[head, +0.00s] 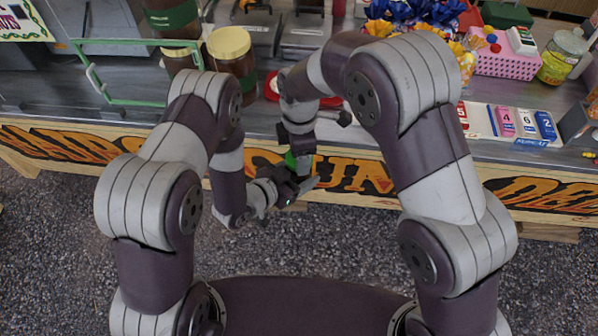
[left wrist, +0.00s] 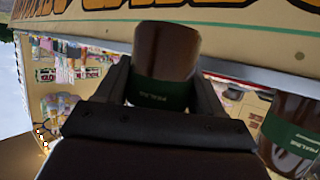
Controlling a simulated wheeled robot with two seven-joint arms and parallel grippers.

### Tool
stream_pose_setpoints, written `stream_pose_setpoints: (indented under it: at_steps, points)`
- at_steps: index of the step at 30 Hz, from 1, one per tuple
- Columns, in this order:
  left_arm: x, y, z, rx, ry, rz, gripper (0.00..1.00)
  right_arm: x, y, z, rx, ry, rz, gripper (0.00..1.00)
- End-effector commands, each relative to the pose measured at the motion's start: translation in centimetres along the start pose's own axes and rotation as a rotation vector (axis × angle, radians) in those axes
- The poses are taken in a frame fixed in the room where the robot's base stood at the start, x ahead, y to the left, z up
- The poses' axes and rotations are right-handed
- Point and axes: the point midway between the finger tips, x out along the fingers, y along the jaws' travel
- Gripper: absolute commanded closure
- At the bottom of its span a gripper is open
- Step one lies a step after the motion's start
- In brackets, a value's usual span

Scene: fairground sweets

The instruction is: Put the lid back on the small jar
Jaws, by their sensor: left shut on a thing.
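A small brown jar with a green label (left wrist: 165,55) is between the two fingers of my left gripper (left wrist: 165,85) in the left wrist view. My left gripper is shut on it. In the head view my left gripper (head: 298,188) is in front of the counter's front board, with a bit of green just above it. My right gripper (head: 300,160) points down right above the left one, close to that green; its fingers are too small and covered to tell open from shut. I cannot make out the small jar's loose lid in either view.
Large brown jars with cream lids (head: 229,42) stand on the counter (head: 150,98) at the back left. A green frame (head: 95,82) stands left of them. A pink basket (head: 507,63), a yellow-green jar (head: 562,57) and number cards (head: 525,123) are at the right.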

Motion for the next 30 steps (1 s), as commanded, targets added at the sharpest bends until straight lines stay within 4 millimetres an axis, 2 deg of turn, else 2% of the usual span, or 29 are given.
stream_pose_setpoints:
  at_steps: [8, 9, 11, 12, 20, 30]
  points:
    - [0.0, 0.0, -0.1, 0.002, 0.002, 0.002, 1.0, -0.1, 0.1, -0.1, 0.034, 0.001, 0.003, 0.73]
    - [0.0, 0.0, -0.1, 0.002, 0.002, 0.002, 1.0, -0.1, 0.1, -0.1, 0.034, 0.001, 0.003, 0.34]
    - [0.0, 0.0, -0.1, 0.002, 0.002, 0.002, 1.0, -0.1, 0.1, -0.1, 0.034, 0.001, 0.003, 0.14]
    - [0.0, 0.0, -0.1, 0.002, 0.001, 0.002, 1.0, -0.1, 0.1, -0.1, 0.033, 0.001, 0.003, 0.11]
    - [0.0, 0.0, -0.1, 0.001, 0.002, 0.001, 1.0, -0.2, 0.1, 0.0, 0.032, 0.001, 0.002, 0.11]
    - [0.0, 0.0, -0.1, 0.001, 0.002, 0.0, 1.0, -4.2, 0.0, 0.0, 0.032, 0.001, 0.001, 0.11]
